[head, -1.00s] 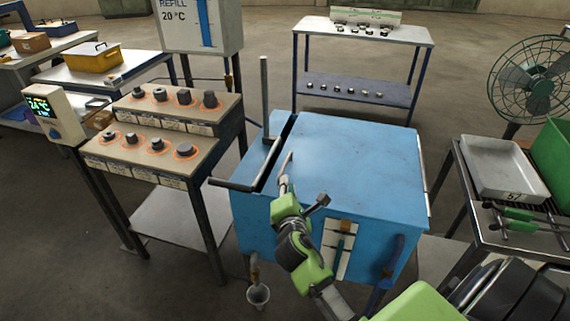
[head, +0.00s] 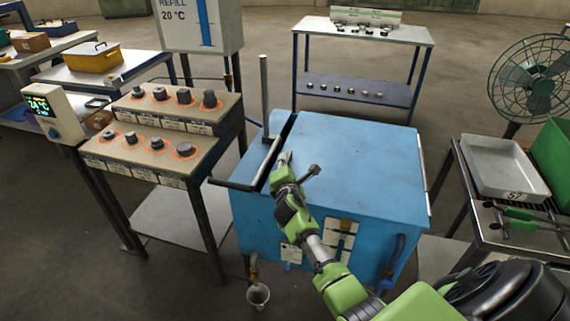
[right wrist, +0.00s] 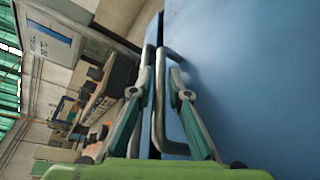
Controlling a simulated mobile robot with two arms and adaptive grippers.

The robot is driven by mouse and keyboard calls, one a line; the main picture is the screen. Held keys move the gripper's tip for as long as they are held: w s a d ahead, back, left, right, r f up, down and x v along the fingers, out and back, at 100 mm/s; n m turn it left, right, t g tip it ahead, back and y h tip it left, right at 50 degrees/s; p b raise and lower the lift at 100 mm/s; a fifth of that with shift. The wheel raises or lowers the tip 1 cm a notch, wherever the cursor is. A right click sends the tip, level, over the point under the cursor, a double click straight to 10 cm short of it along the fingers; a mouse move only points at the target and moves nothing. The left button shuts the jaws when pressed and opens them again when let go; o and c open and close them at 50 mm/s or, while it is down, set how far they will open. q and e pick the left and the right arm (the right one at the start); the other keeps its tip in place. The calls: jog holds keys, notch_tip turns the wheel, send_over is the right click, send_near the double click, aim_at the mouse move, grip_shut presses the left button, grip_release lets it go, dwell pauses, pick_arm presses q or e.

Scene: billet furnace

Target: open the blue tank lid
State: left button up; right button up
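The blue tank (head: 345,180) stands in the middle of the head view with its blue lid (head: 360,155) lying flat and closed. A grey bent handle (right wrist: 158,120) stands along the lid's left edge, beside a dark gap. My right gripper (head: 284,160) is at this handle. In the head view the gripper hides most of the handle. My left gripper is not in view.
An upright dark post (head: 265,95) and a bent bar (head: 232,185) stand at the tank's left. A knob panel (head: 165,125) is further left. A rack with a metal tray (head: 503,167) stands right, near a fan (head: 540,78).

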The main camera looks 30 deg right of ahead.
jog(key=shift+w+d, duration=0.1)
grip_shut()
